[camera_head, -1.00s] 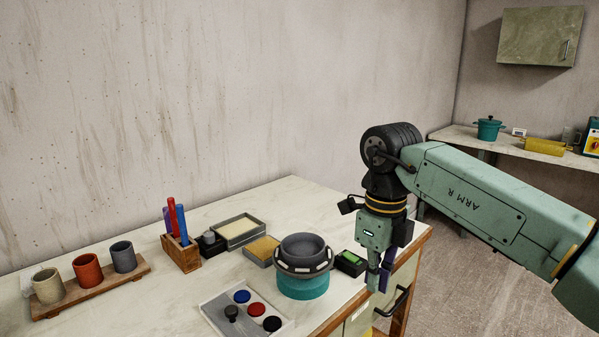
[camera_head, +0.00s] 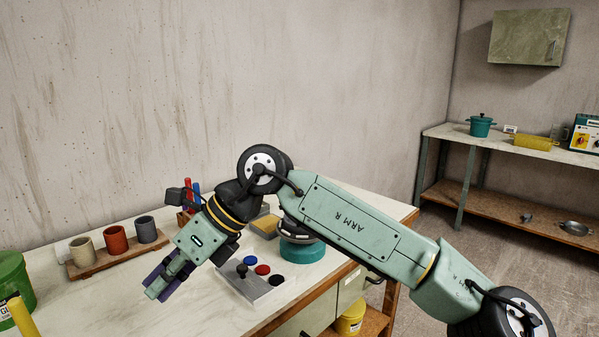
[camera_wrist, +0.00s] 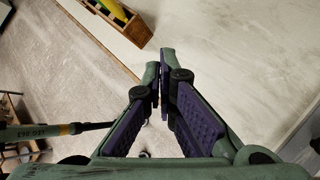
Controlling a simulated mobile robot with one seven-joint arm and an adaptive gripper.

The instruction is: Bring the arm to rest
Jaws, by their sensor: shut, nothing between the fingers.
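My gripper (camera_head: 160,285) is at the lower left of the head view, over the front left part of the table (camera_head: 110,305). It points down and to the left, with its fingers together and nothing between them. The wrist view also shows the shut fingers (camera_wrist: 162,85), with the table edge and floor below them. My arm crosses the picture from the lower right and hides part of the table's back and the things there.
Three cups on a wooden board (camera_head: 98,263) stand left of my gripper. A green bucket (camera_head: 12,285) is at the left edge. A wooden box (camera_wrist: 120,18) shows in the wrist view.

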